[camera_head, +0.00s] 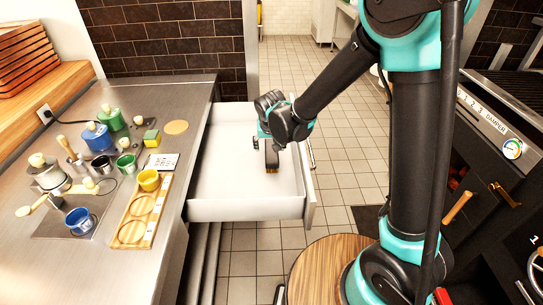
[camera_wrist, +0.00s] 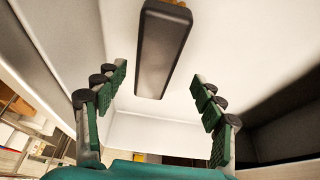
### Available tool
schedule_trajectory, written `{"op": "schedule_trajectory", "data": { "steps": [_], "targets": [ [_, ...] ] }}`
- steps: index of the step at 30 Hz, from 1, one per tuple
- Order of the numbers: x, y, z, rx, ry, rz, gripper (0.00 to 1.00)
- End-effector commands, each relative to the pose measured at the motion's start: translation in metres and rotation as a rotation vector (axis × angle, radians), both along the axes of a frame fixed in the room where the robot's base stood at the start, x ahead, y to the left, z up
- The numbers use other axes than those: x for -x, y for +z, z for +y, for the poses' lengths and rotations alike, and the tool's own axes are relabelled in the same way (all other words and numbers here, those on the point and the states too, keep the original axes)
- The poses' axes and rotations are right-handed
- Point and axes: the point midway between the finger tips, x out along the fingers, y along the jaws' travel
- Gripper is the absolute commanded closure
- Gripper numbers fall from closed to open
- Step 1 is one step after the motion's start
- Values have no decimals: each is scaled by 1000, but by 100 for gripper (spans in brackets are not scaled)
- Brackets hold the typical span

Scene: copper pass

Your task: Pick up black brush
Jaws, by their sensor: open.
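The black brush (camera_wrist: 163,48) lies in the open white drawer (camera_head: 232,208). In the wrist view, its dark block-like body reaches in from the top edge, with a bit of tan at its far end. In the head view, part of the brush (camera_head: 272,158) shows below my gripper (camera_head: 267,142), with a brown lower edge. My gripper also shows in the wrist view (camera_wrist: 159,76), its green-padded fingers spread wide, one on each side of the brush's line. Both fingers are apart from the brush. Nothing is held. My wrist hides the brush's upper part in the head view.
The drawer's front panel (camera_head: 311,197) and side walls stand close around my gripper. The drawer floor around the brush is clear.

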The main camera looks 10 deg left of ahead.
Motion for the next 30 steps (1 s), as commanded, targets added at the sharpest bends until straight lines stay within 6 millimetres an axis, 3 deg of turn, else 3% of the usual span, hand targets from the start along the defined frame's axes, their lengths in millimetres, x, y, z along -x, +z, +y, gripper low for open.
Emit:
{"op": "schedule_trajectory", "data": {
  "steps": [15, 24, 30],
  "targets": [
    [-18, -46, -2, 0, 0, 0, 31],
    [-19, -50, -2, 0, 0, 0, 31],
    [-19, -50, -2, 0, 0, 0, 53]
  ]
}}
